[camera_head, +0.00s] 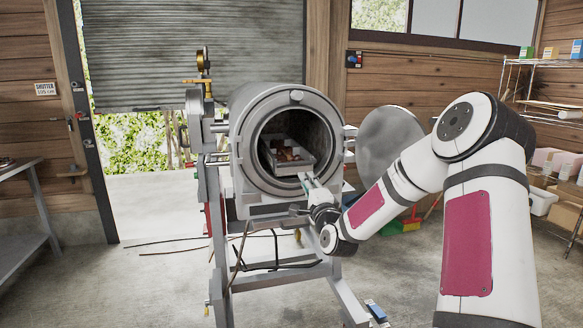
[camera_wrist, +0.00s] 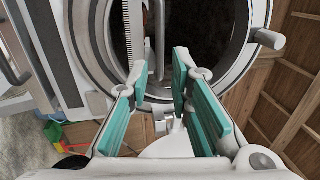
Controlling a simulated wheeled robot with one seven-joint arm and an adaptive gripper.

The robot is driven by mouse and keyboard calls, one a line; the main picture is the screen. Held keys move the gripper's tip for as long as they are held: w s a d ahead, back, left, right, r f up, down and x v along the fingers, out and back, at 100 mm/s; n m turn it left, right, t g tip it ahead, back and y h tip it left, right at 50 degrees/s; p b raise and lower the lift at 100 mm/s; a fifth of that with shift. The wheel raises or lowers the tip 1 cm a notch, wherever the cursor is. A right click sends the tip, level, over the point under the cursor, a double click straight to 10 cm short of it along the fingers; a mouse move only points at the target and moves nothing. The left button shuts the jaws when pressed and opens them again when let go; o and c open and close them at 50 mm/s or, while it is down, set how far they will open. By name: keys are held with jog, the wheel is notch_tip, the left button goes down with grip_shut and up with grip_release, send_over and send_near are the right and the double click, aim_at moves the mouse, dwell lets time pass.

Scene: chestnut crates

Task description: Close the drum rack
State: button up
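The grey drum (camera_head: 247,120) lies on its side on a metal stand, its round mouth facing me. The rack (camera_head: 291,169), a grey metal tray holding brown chestnut-like pieces, sits inside the mouth. My gripper (camera_head: 307,180) is at the lower right of the mouth, close to the rack's front. In the wrist view my gripper (camera_wrist: 161,72) shows two teal-padded fingers apart. A narrow grey metal bar (camera_wrist: 158,38) shows between and beyond the fingertips; I cannot tell whether they touch it. The drum's rim (camera_wrist: 96,45) and dark opening are behind it.
A round grey door (camera_head: 390,143) stands swung open right of the drum. The stand's legs (camera_head: 345,297) spread below my gripper. A metal table (camera_head: 22,205) is at the left, and shelves (camera_head: 550,65) with boxes are at the right. The floor at the front left is clear.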

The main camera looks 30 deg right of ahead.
aim_at(297, 164)
jog(key=b+x, duration=0.1)
jog(key=x, duration=1.1)
jog(key=shift+w, duration=0.3)
grip_shut()
